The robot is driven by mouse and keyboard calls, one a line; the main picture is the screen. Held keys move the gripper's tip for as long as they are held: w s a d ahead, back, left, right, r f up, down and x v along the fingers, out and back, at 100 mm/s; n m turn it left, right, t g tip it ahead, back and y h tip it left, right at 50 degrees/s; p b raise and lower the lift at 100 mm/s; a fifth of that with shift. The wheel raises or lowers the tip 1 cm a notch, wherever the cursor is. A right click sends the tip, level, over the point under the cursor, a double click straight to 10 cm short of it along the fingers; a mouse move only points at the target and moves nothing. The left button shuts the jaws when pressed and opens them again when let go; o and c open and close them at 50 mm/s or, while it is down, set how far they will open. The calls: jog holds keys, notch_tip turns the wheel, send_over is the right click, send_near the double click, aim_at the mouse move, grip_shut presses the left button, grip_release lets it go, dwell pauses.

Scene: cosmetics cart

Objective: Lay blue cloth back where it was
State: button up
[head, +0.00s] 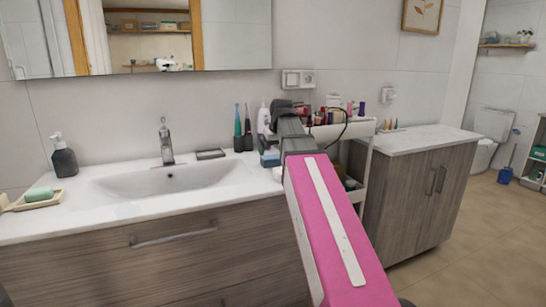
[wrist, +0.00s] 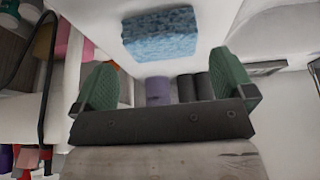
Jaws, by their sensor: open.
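The blue cloth (wrist: 160,32) is a small, thick, speckled blue block on a white surface in the wrist view, ahead of my gripper (wrist: 167,72). My gripper's two green fingers are spread wide, with nothing held between them. The cloth is beyond the fingertips and looks apart from them. In the head view a small blue item (head: 270,158), probably the cloth, shows at the right end of the sink counter, beside my arm. The fingers cannot be made out in the head view.
A white cart (head: 360,160) with several cosmetics stands between the sink counter (head: 100,218) and a wooden cabinet (head: 425,195). A white bottle (head: 263,118) and toothbrushes (head: 238,130) stand close by. A black cable (wrist: 45,85) hangs at left in the wrist view.

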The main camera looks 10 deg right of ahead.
jog(key=v, duration=0.6)
jog(key=shift+r, duration=0.4)
jog(key=shift+s, duration=0.1)
